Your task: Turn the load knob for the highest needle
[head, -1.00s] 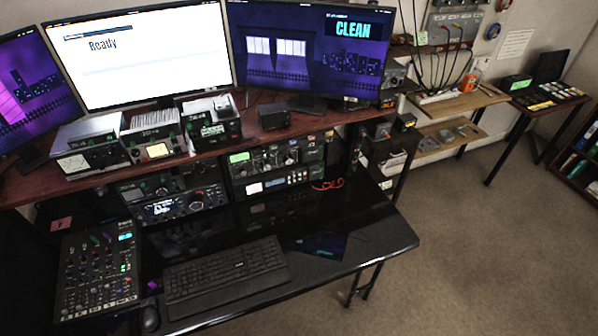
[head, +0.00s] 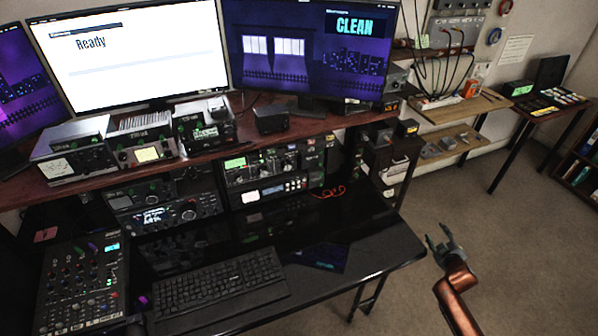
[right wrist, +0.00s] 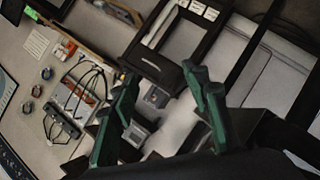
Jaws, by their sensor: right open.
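Several radio boxes with small knobs stand on the dark red shelf. The left box (head: 78,150) has a white meter face at its lower left. The middle box (head: 143,148) has a lit pale-yellow meter. A third box (head: 205,132) has dark knobs on its front. Which knob is the load knob, and any needle position, is too small to tell. My right gripper (head: 443,243) is open and empty, beyond the desk's right edge over the floor, far from the boxes. Its green fingers also show apart in the right wrist view (right wrist: 162,85). My left gripper is out of view.
More radios (head: 265,175) sit under the shelf. Monitors (head: 310,50) stand behind. A wooden side shelf (head: 465,110) is at the back right.

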